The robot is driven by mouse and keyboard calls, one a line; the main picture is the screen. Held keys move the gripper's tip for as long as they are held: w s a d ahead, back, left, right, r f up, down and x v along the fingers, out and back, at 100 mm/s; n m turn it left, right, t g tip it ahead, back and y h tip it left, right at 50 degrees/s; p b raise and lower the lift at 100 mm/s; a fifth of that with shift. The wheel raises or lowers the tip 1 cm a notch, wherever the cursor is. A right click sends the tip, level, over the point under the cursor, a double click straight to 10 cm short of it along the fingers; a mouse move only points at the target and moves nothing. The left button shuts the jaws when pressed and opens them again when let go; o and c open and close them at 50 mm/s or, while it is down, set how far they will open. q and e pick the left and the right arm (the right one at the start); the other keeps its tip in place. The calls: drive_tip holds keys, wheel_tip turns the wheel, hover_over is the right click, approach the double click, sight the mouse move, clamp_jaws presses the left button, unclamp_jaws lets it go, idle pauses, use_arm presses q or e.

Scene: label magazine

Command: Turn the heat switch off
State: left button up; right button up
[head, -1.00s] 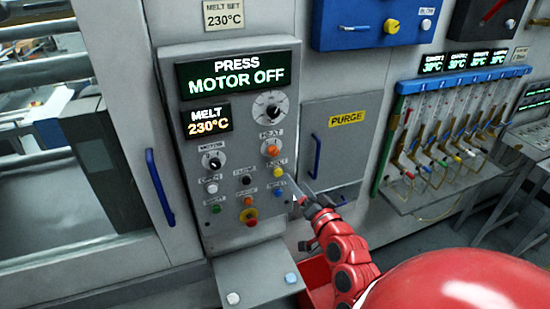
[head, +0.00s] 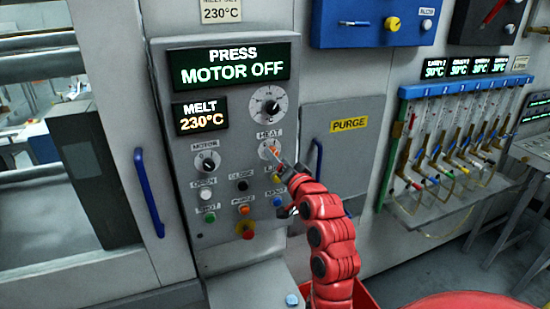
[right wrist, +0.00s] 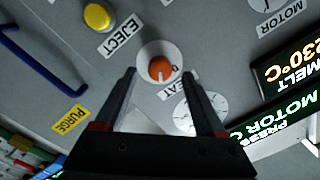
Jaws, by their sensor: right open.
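The heat switch (head: 268,148) is an orange knob on a round white plate, under the HEAT label on the grey press panel (head: 222,240). In the right wrist view the orange knob (right wrist: 161,68) shows between and just beyond the fingertips, with a pale mark on its label side. My right gripper (head: 279,160) is open at the knob, one finger on either side in the wrist view (right wrist: 160,75). I cannot tell whether the fingers touch it. In the head view the gripper partly covers the knob. My left gripper is not in view.
The motor switch (head: 207,162) is left of the heat switch, with a dial (head: 269,105) above. Several push buttons sit below, including the yellow EJECT button (right wrist: 97,16). A purge door (head: 345,150) with a blue handle (head: 317,160) is close on the right.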

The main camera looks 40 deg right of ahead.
drive_tip(key=shift+w+d, duration=0.25)
drive_tip(key=shift+w, duration=0.95)
clamp_jaws()
